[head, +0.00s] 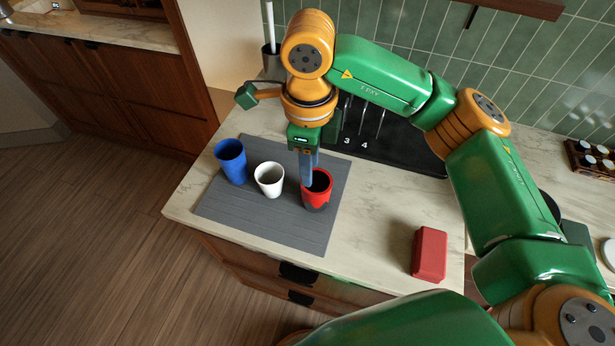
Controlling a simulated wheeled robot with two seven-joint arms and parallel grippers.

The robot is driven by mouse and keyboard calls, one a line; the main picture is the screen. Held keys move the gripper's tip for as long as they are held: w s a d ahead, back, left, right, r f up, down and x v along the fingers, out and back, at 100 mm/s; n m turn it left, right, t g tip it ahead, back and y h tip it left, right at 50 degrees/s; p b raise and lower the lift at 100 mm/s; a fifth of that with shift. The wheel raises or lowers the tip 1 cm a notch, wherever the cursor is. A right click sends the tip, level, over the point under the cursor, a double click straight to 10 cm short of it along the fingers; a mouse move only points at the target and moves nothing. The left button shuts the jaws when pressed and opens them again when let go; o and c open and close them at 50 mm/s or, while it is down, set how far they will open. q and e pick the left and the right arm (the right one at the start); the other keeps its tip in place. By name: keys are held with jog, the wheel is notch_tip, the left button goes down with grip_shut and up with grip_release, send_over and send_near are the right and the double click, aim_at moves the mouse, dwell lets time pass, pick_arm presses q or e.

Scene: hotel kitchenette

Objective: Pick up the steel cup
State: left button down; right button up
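Three cups stand upright in a row on a grey mat (264,222): a blue cup (231,163), a white cup (268,180) and a red cup (317,195) with a dark lower patch. None shows a plain steel surface. My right gripper (307,178) points down at the red cup, its fingers overlapping the cup's left rim. I cannot tell whether the fingers touch it or are open or shut. My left gripper is not in view.
A red block (429,254) lies on the pale counter (385,217) to the right of the mat. A dark panel (395,140) with utensils marked 3 and 4 lies behind the mat. A rack of small jars (592,158) stands at the far right.

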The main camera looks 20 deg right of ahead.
jog(key=b, duration=0.5)
send_near(311, 210)
jog(key=shift+f, duration=0.35)
jog(key=shift+w+f, duration=0.1)
jog(key=shift+f, duration=0.15)
notch_tip(311, 210, down, 4)
jog(key=p, duration=0.3)
jog(key=shift+d+r, duration=0.15)
jog(key=shift+r, duration=0.05)
notch_tip(311, 210, down, 2)
jog(key=shift+f, duration=0.4)
grip_shut()
